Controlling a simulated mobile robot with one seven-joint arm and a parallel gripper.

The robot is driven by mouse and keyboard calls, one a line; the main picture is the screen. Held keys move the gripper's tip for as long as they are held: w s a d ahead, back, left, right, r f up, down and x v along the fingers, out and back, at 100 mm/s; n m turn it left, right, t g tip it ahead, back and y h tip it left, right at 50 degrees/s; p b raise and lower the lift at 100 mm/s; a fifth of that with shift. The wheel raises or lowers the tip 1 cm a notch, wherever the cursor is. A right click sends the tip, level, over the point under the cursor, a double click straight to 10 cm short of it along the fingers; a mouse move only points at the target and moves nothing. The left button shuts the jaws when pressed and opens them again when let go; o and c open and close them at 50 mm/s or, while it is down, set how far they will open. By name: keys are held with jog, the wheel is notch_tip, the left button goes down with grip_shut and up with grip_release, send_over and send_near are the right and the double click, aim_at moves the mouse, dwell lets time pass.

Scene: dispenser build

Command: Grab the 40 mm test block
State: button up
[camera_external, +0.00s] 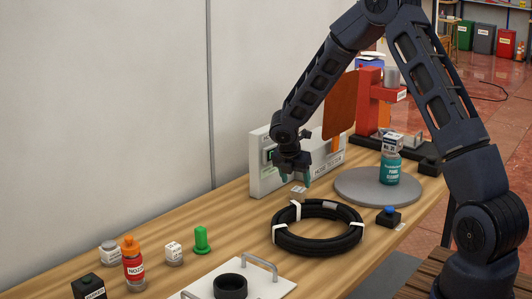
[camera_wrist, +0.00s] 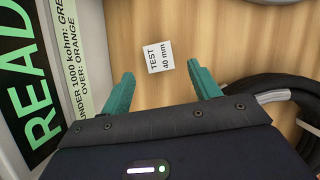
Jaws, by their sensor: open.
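The 40 mm test block (camera_wrist: 159,56) is on the wooden table. Its white top label reads "TEST 40 mm", and its sides are hard to tell from the wood. In the external view it shows small and partly hidden (camera_external: 298,193), just under my gripper (camera_external: 294,179). In the wrist view my gripper (camera_wrist: 160,76) has its two teal fingers spread apart. The block lies ahead of the fingertips, roughly centred between them, with its label slightly turned. Nothing is between the fingers. I cannot tell the exact height of the fingertips above the block.
A white meter box (camera_external: 265,177) with a "READ" screen stands close at the left. A black hose coil (camera_external: 318,246) lies close in front. A grey turntable (camera_external: 350,186) carries a teal-labelled bottle (camera_external: 391,166) at the right. Bare table (camera_external: 235,215) lies to the left.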

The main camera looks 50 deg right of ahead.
aim_at(299, 191)
jog(key=x, duration=0.5)
jog(key=shift+w, duration=0.1)
jog(key=shift+c, duration=0.2)
jog(key=c, duration=1.3)
jog(key=shift+r, duration=0.15)
